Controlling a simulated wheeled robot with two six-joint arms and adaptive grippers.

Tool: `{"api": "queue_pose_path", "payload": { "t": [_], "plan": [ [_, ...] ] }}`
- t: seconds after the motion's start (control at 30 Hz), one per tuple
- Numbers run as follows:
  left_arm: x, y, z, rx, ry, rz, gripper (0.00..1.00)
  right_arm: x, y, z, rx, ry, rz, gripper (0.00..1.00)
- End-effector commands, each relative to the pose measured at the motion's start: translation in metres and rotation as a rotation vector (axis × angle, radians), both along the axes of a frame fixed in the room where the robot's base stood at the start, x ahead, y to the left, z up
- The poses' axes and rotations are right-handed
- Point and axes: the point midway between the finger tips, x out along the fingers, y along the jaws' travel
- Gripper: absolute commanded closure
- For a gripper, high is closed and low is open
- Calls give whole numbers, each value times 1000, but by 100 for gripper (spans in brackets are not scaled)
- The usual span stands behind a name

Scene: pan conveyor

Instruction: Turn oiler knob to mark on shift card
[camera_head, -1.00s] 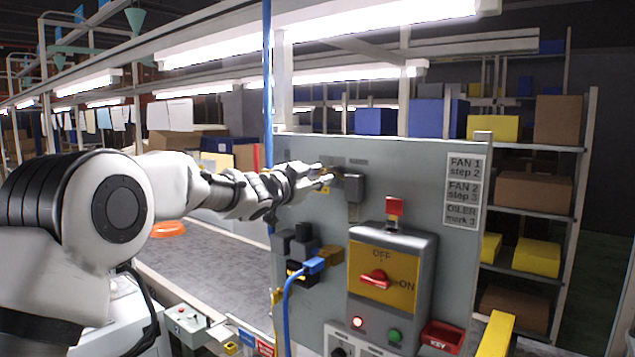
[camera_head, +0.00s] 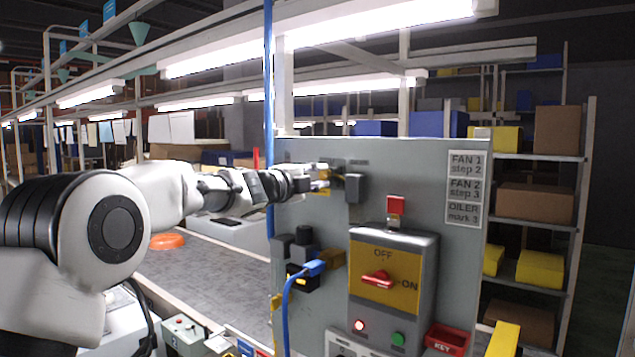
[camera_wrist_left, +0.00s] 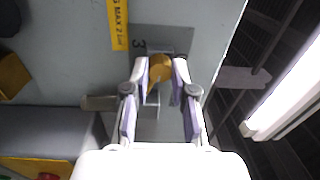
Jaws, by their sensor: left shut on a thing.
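The oiler knob (camera_wrist_left: 160,68) is a rounded amber piece on the grey panel in the left wrist view. My left gripper (camera_wrist_left: 161,72) is shut on it, one finger at each side; in the head view the gripper (camera_head: 322,179) is at the panel's upper left, and its fingers mostly hide the knob there. A dark 3 (camera_wrist_left: 139,44) is printed beside the knob; other marks cannot be made out. The shift card (camera_head: 464,190) at the panel's upper right reads FAN 1 step 2, FAN 2 step 3, OILER mark 3. My right gripper is not in view.
A grey box (camera_head: 355,188) sits on the panel just right of the gripper. Below are a switch box with a red handle (camera_head: 377,279), a blue cable (camera_head: 288,305) and a red KEY tray (camera_head: 446,339). The conveyor (camera_head: 215,265) runs behind the arm.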

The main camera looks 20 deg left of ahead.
Motion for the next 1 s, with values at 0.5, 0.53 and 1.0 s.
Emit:
{"api": "queue_pose_path", "payload": {
  "t": [0.5, 0.53, 1.0],
  "plan": [
    [-1, 1, 5, 455, -174, 3, 100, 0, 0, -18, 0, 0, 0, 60],
    [-1, 1, 5, 481, -184, 4, 100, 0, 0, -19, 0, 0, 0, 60],
    [-1, 1, 8, 902, -337, 7, 100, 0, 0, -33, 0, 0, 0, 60]
  ]
}}
